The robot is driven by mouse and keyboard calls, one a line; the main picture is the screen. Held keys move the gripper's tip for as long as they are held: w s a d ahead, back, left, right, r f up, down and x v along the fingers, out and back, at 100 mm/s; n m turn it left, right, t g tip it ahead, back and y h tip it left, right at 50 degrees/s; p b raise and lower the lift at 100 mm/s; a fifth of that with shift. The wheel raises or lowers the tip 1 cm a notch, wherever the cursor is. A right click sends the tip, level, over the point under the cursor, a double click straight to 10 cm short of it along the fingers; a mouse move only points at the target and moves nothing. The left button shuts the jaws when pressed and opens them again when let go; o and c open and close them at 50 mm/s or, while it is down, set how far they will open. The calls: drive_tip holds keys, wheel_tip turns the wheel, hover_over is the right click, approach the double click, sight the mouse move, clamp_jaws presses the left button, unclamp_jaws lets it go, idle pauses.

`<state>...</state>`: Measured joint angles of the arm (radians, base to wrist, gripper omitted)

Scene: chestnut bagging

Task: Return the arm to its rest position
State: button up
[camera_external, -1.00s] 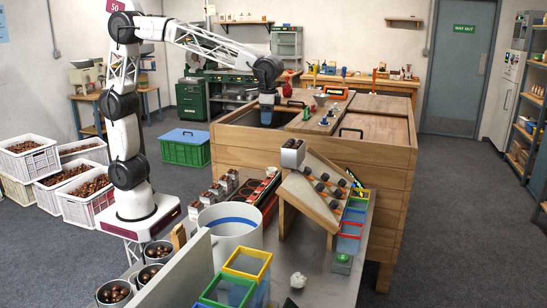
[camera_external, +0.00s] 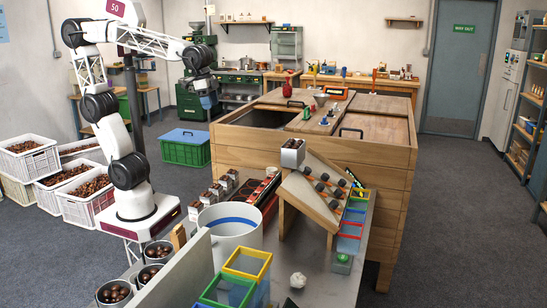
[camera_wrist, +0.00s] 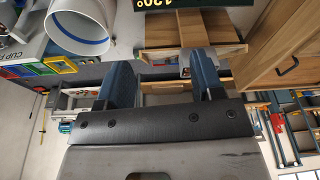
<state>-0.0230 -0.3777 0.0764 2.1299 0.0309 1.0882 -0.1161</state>
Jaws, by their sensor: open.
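My gripper (camera_external: 208,103) hangs in the air at the end of my white and black arm in the external view, left of the wooden chest and above the green crate. In the wrist view my gripper's two blue fingers (camera_wrist: 160,84) stand apart, with nothing between them. My arm is bent, with its forearm reaching to the right from a raised elbow.
The wooden chest (camera_external: 310,160) has an open compartment at its left. A green crate (camera_external: 185,150) with a blue lid stands on the floor. A white bucket (camera_external: 232,240) and a sloped wooden rack (camera_external: 308,205) stand on the front bench. Chestnut crates (camera_external: 85,197) stand at left.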

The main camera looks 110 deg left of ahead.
drive_tip(key=shift+s+d+f+m+t, duration=0.6)
drive_tip(key=shift+s+f, duration=0.85)
drive_tip(key=shift+s, duration=3.45)
drive_tip(key=shift+s+d+f+m+t, duration=0.15)
drive_tip(key=shift+s+f+t, duration=1.05)
drive_tip(key=shift+s, duration=3.65)
wheel_tip(320, 180, down, 10)
drive_tip(key=w+g, duration=0.1)
drive_tip(key=g, duration=0.2)
drive_tip(key=shift+w+d+g+h, duration=0.2)
drive_tip(key=shift+d+g+h, duration=0.05)
drive_tip(key=shift+g+h, duration=0.05)
drive_tip(key=shift+r, duration=0.2)
